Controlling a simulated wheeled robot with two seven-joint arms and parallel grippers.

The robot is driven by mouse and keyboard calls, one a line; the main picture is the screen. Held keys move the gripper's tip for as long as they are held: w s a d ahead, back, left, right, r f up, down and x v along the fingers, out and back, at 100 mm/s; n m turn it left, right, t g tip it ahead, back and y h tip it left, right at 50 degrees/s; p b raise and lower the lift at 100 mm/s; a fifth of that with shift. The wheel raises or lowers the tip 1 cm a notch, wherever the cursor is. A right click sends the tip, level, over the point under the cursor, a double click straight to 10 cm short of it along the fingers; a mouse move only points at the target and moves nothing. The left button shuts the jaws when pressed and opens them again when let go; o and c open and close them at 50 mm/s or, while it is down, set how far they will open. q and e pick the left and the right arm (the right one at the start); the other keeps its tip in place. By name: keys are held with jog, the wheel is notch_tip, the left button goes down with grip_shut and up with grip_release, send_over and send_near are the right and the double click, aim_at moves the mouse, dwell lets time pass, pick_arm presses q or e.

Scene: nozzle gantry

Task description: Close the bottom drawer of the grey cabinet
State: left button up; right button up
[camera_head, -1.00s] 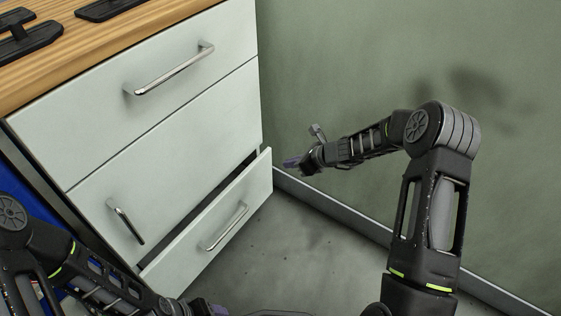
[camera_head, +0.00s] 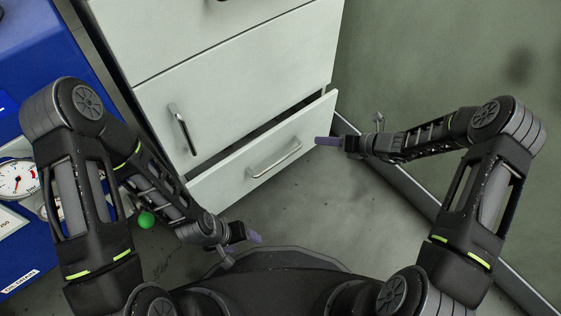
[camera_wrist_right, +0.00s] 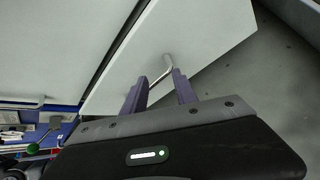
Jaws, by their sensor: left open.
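The grey cabinet (camera_head: 225,70) fills the upper middle of the head view. Its bottom drawer (camera_head: 225,182) stands partly out, with a dark gap above its front. The drawer front has a bar handle (camera_head: 275,160); the handle also shows in the right wrist view (camera_wrist_right: 166,62). My right gripper (camera_head: 328,141) is beside the drawer's right end in the head view. In the right wrist view its two purple fingers (camera_wrist_right: 160,76) are apart, with the handle beyond them; contact cannot be told. My left gripper (camera_head: 243,248) is open and low in front of the drawer, apart from it.
A blue unit with a gauge (camera_head: 17,180) stands at the left, with a green ball-shaped knob (camera_head: 146,220) near it. A green wall (camera_head: 440,60) with a grey skirting rises at the right. Bare floor (camera_head: 310,215) lies in front of the drawer.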

aim_at(275, 163)
pick_arm(q)
jog(key=f+b, duration=0.2)
jog(key=f, duration=0.2)
jog(key=shift+w+f+b, duration=0.25)
jog(key=shift+w+b, duration=0.1)
jog(key=shift+b, duration=0.05)
pick_arm(e)
jog(key=s+a+f+m+t+y, duration=0.1)
jog(key=s+a+f+m+y, duration=0.3)
jog(key=a+m, duration=0.5)
notch_tip(275, 163, down, 4)
jog(key=shift+s+a+r, duration=0.15)
jog(key=shift+s+a, duration=0.35)
jog(key=shift+s, duration=0.45)
jog(key=b+x, duration=0.3)
jog(key=x, duration=0.4)
jog(key=shift+w+a, duration=0.25)
jog(key=shift+a, duration=0.1)
pick_arm(q)
jog(key=f, duration=0.2)
jog(key=shift+w+f, duration=0.25)
jog(key=shift+f, duration=0.05)
pick_arm(e)
jog(key=shift+c, duration=0.2)
grip_shut()
